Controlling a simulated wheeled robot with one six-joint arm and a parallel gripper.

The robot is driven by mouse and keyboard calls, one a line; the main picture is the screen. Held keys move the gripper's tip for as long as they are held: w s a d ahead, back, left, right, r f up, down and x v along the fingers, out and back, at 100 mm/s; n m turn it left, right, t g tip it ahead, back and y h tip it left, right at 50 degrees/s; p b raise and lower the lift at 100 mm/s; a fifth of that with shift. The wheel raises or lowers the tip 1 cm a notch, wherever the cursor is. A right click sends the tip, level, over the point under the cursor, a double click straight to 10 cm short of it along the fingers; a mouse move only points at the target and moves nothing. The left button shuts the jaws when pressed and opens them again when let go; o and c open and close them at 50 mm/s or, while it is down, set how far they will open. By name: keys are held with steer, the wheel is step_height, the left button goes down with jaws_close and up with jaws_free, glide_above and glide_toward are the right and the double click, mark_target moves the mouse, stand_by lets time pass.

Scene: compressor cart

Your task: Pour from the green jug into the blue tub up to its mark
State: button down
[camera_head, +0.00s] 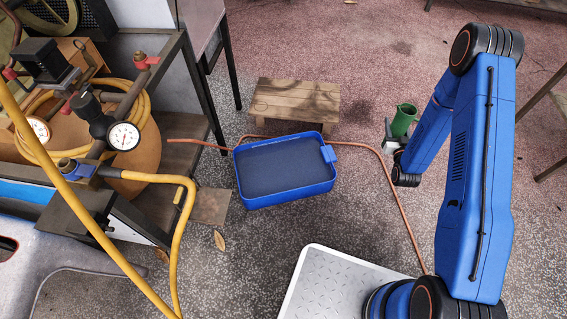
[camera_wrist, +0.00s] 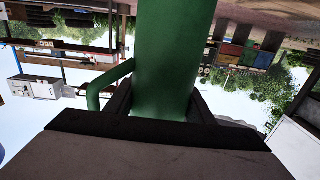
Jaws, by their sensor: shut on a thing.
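The green jug (camera_head: 404,120) is at the right of the head view, upright or nearly so, to the right of the blue tub and apart from it. My gripper (camera_head: 391,138) is shut on the jug. In the wrist view the jug (camera_wrist: 170,65) fills the middle between the dark fingers, with its handle on the left. The blue tub (camera_head: 290,189) stands on the ground in the middle of the head view. Its inside looks dark grey; I cannot make out a mark or tell whether it holds liquid. The jug's contents are hidden.
A wooden stool (camera_head: 295,104) stands just behind the tub. An orange-brown hose (camera_head: 396,190) runs along the ground around the tub. The compressor cart with gauges (camera_head: 123,136) and a yellow hose (camera_head: 179,240) stands at left. Speckled ground between jug and tub is clear apart from the hose.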

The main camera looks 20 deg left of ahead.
steer(key=s+a+f+n+g+y, duration=0.2)
steer(key=s+a+f+n+y, duration=0.1)
steer(key=a, duration=0.8)
steer(key=s+a+f+n+g+y, duration=0.2)
steer(key=s+a+f+g+y, duration=0.1)
steer(key=a, duration=0.8)
steer(key=s+a+f+n+g+y, duration=0.3)
steer(key=a+f, duration=0.3)
steer(key=a, duration=0.6)
steer(key=shift+s+f+n+y, duration=0.2)
steer(key=shift+s+n+y, duration=0.1)
steer(key=shift+s+y, duration=0.45)
steer(key=shift+r+n+h, duration=0.1)
steer(key=shift+n+h, duration=0.15)
steer(key=shift+n, duration=0.15)
steer(key=shift+w+d+n+h, duration=0.15)
steer(key=shift+n+h, duration=0.35)
steer(key=shift+n, duration=0.8)
steer(key=shift+f+n+h+p, duration=0.25)
steer(key=shift+n+h+p, duration=0.2)
steer(key=shift+n, duration=0.25)
